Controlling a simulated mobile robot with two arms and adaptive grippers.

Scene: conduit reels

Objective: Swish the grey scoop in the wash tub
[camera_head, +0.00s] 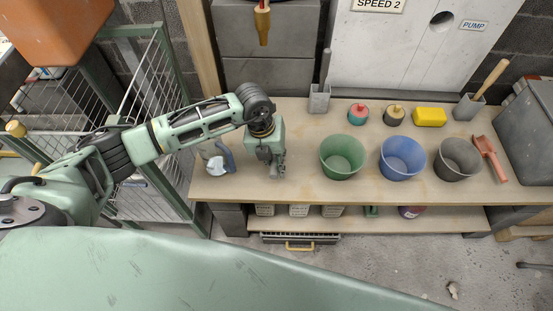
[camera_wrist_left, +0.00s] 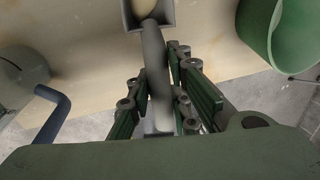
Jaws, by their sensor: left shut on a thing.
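My left gripper (camera_head: 278,172) is over the left part of the bench, left of the green tub (camera_head: 342,157). In the left wrist view its fingers (camera_wrist_left: 170,115) are shut on the grey handle of the grey scoop (camera_wrist_left: 154,65). The scoop's bowl is at the top edge of that view, partly cut off, with a pale shape inside. The head view hides most of the scoop behind the gripper. A blue tub (camera_head: 402,159) and a dark grey tub (camera_head: 457,160) stand right of the green one. I cannot tell which is the wash tub. My right gripper is out of view.
A blue-handled item (camera_head: 218,158) stands left of the gripper. A brass nozzle (camera_head: 262,24) hangs above.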

